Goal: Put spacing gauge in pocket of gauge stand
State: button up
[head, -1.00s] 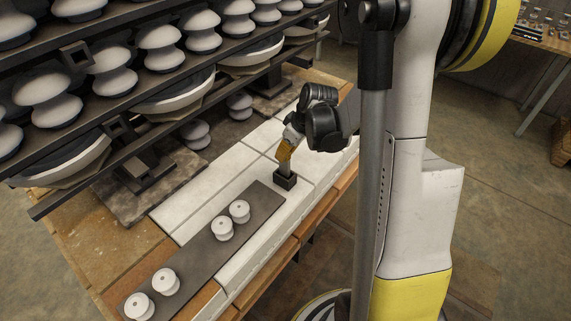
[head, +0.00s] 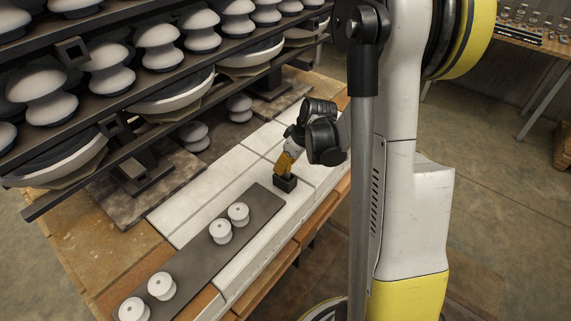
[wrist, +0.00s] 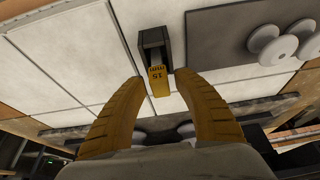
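The gauge stand (head: 285,186) is a small black open box on the white tiled bench top, just beyond the end of the dark plate. In the wrist view the stand (wrist: 152,42) shows with the spacing gauge (wrist: 158,83) at it. The gauge has a yellow end marked "15 mm" that sticks out of the stand towards my camera; its lower part is hidden. My gripper (wrist: 160,82) is open, its two orange fingers on either side of the yellow end with a gap at each side. In the head view my gripper (head: 284,164) is just above the stand.
A dark plate (head: 190,262) carries several white spools (head: 238,213) in pairs. A rack (head: 120,100) with large grey insulators overhangs the bench at the left. White tiles around the stand are clear.

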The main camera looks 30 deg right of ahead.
jog(key=shift+r+p, duration=0.3)
jog(key=shift+r, duration=0.05)
jog(key=p+v, duration=0.4)
jog(key=v, duration=0.7)
jog(key=s+a+r+m+t, duration=0.1)
jog(key=s+a+r+m, duration=0.1)
jog(key=s+a+r, duration=0.4)
jog(key=s+a+r+m+t+h, duration=0.1)
jog(key=s+a+r+m, duration=0.1)
jog(key=s+a+r, duration=0.4)
jog(key=s+a, duration=0.1)
jog(key=a, duration=0.4)
jog(key=shift+s+r+t+h, duration=0.3)
jog(key=shift+t, duration=0.1)
